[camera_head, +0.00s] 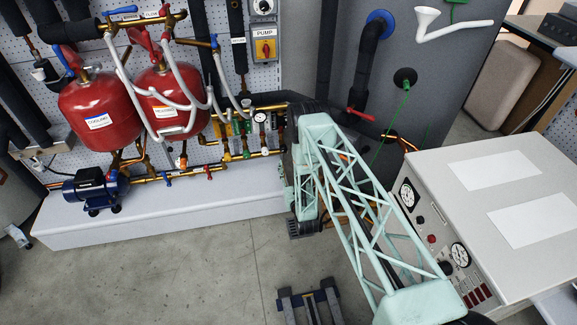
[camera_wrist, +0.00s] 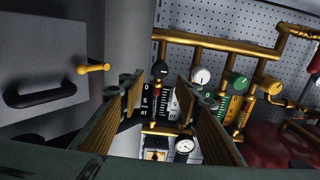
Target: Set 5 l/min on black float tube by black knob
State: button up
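In the wrist view the black knob (camera_wrist: 160,68) sits on a brass fitting at the end of the black float tube (camera_wrist: 161,104). A black scale plate with white marks (camera_wrist: 147,101) is beside the tube. The float level is too small to read. My gripper (camera_wrist: 158,88) is open, its two fingers apart. The black knob appears in the gap just beyond the fingertips, and no contact shows. The left finger covers part of the scale side. In the head view my arm hides the gripper and the black knob.
A white knob (camera_wrist: 202,76), a green knob (camera_wrist: 237,82) and a yellow knob (camera_wrist: 270,87) stand in a row to the right under a brass pipe (camera_wrist: 225,45). A grey panel with a black handle (camera_wrist: 40,94) is left. Red tanks (camera_head: 98,112) and a control box (camera_head: 505,205) flank my arm.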

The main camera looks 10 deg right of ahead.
aim_at(284, 150)
jog(key=shift+w, duration=0.2)
jog(key=shift+w+b, duration=1.7)
jog(key=shift+w, duration=2.6)
jog(key=shift+c, duration=0.6)
jog(key=c, duration=0.4)
jog(key=shift+n, duration=0.3)
jog(key=n, duration=0.3)
jog(key=shift+n, duration=0.3)
jog(key=n, duration=0.3)
jog(key=shift+n, duration=0.3)
jog(key=n, duration=0.3)
jog(key=shift+n, duration=0.7)
